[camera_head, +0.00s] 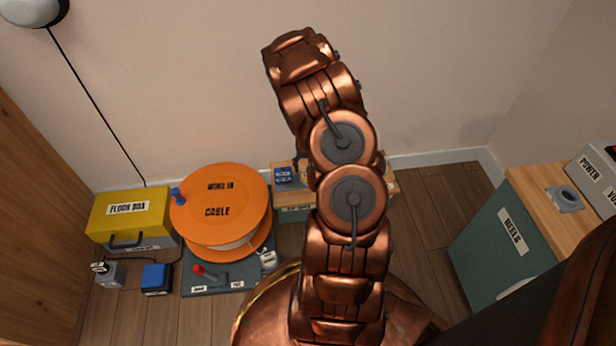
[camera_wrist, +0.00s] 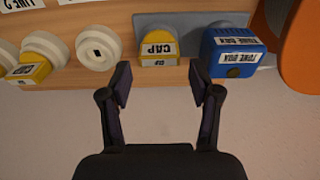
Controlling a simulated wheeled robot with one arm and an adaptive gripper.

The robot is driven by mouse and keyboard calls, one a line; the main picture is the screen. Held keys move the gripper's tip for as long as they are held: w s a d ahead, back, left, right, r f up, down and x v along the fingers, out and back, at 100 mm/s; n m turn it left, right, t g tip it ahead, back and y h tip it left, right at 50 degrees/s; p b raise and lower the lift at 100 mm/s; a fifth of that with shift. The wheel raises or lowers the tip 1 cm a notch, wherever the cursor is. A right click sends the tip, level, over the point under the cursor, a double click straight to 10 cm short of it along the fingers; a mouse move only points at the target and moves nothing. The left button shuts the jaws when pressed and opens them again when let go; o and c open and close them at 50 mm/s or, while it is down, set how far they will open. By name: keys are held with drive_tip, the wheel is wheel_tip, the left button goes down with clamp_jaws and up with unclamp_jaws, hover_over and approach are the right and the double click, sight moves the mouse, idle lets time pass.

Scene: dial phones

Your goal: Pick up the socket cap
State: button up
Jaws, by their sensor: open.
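The socket cap is a small yellow block (camera_wrist: 158,48) with a white label reading CAP, upside down in the wrist view. The cap lies roughly between the lines of the fingers, and no contact shows. In the head view my arm hides the cap and most of the gripper.
A blue box (camera_wrist: 236,50) stands right beside the cap. A white round socket (camera_wrist: 98,48) and a yellow-labelled one (camera_wrist: 36,58) are to its left. An orange cable reel (camera_head: 219,207) stands close by, with a yellow floor box (camera_head: 130,214) further left. A green reels cabinet (camera_head: 507,243) is at right.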

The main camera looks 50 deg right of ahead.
drive_tip(key=f+b, duration=0.1)
drive_tip(key=f, duration=0.1)
drive_tip(key=f+b, duration=0.1)
drive_tip(key=f, duration=0.1)
drive_tip(key=shift+w+d+f, duration=0.15)
drive_tip(key=shift+d+f, duration=0.05)
drive_tip(key=shift+c, duration=0.3)
drive_tip(key=c, duration=0.6)
